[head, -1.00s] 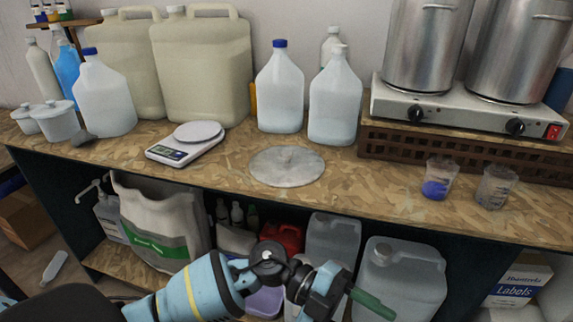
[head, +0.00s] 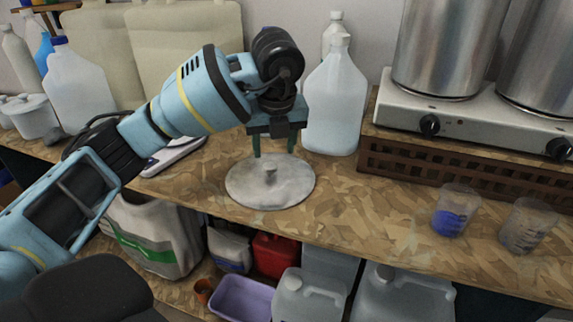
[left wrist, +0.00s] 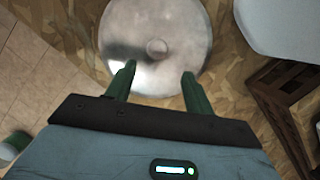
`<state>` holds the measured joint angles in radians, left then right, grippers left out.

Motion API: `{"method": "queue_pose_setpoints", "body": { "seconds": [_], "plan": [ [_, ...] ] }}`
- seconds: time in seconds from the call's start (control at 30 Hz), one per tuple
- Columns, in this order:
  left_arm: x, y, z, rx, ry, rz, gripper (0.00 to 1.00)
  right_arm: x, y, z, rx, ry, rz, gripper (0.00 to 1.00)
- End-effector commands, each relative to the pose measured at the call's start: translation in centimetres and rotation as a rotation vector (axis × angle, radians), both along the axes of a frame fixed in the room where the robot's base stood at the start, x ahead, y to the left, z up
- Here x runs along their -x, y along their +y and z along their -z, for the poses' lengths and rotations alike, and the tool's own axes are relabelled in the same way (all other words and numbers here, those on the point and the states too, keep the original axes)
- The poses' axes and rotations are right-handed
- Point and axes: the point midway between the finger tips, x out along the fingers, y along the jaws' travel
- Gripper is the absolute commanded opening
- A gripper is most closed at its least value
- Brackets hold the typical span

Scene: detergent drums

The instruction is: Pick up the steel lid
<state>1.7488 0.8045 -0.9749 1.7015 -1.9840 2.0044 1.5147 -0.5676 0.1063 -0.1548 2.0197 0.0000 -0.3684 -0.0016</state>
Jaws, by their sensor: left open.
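The steel lid (head: 260,188) is a round grey disc with a small knob (head: 269,173) at its middle. It lies flat on the wooden worktop, close to the front edge. My left gripper (head: 273,150) is open and empty, pointing down above the back part of the lid. In the left wrist view the lid (left wrist: 150,75) lies beyond the two green fingers (left wrist: 156,82), with the knob (left wrist: 157,47) a little past the fingertips and roughly midway between them. The fingers look apart from the knob. My right gripper is not in view.
A white jug (head: 335,105) stands just right of my gripper. Steel pots (head: 437,45) sit on a hot plate (head: 470,118) on a brown crate (head: 425,160). Two plastic cups (head: 455,212) (head: 527,226) stand at right. A scale (head: 172,155) is partly hidden behind my arm.

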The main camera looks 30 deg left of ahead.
Motion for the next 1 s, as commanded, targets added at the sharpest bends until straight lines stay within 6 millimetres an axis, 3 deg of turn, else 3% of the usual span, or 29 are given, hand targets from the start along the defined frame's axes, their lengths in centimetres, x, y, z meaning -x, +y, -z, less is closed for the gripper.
{"method": "queue_pose_setpoints", "body": {
  "seconds": [0.2,0.4,0.7,1.0],
  "plan": [
    [0.0,0.3,-0.2,-0.009,-0.003,-0.011,0.53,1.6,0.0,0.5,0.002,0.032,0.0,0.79],
    [-0.3,0.7,1.5,-0.009,0.001,-0.01,0.53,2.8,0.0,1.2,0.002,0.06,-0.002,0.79],
    [-0.7,1.0,2.7,-0.008,-0.002,-0.009,0.53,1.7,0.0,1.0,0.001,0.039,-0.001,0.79],
    [-1.8,2.1,6.4,-0.008,-0.001,-0.01,0.53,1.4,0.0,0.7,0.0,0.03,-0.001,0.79]
  ]
}}
